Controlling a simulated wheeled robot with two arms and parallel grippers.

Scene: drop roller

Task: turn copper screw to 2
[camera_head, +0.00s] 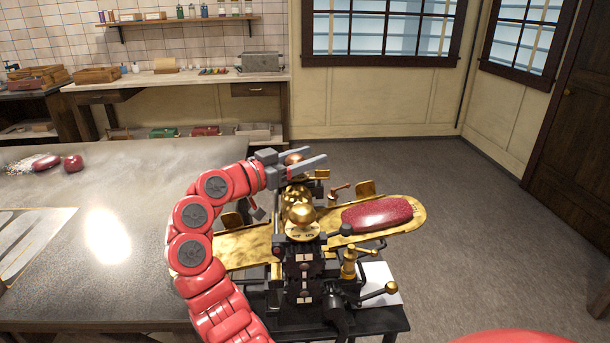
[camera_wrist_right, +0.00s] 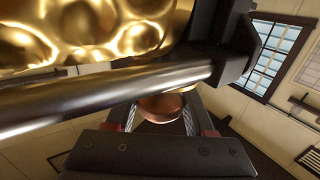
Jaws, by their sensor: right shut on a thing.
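A brass and black roller machine (camera_head: 300,240) stands on a dark stand. My right gripper (camera_head: 300,163) is at the machine's far upper side, with its grey fingers pointing right. It is shut on the copper screw (camera_head: 294,158), whose rounded top shows between the fingers. In the right wrist view, the copper screw (camera_wrist_right: 160,107) sits between the fingers, partly hidden by a dark bar and the gripper body. A brass ball and a round brass dial (camera_head: 302,231) with small marks top the machine. I cannot read any number at the screw. My left gripper is not in view.
A dark red slab (camera_head: 378,214) lies on the machine's brass tray at right. A grey table (camera_head: 110,260) fills the left, with red lumps (camera_head: 73,163) at its far end. Crank handles (camera_head: 378,292) stick out at the machine's front right. The floor beyond is clear.

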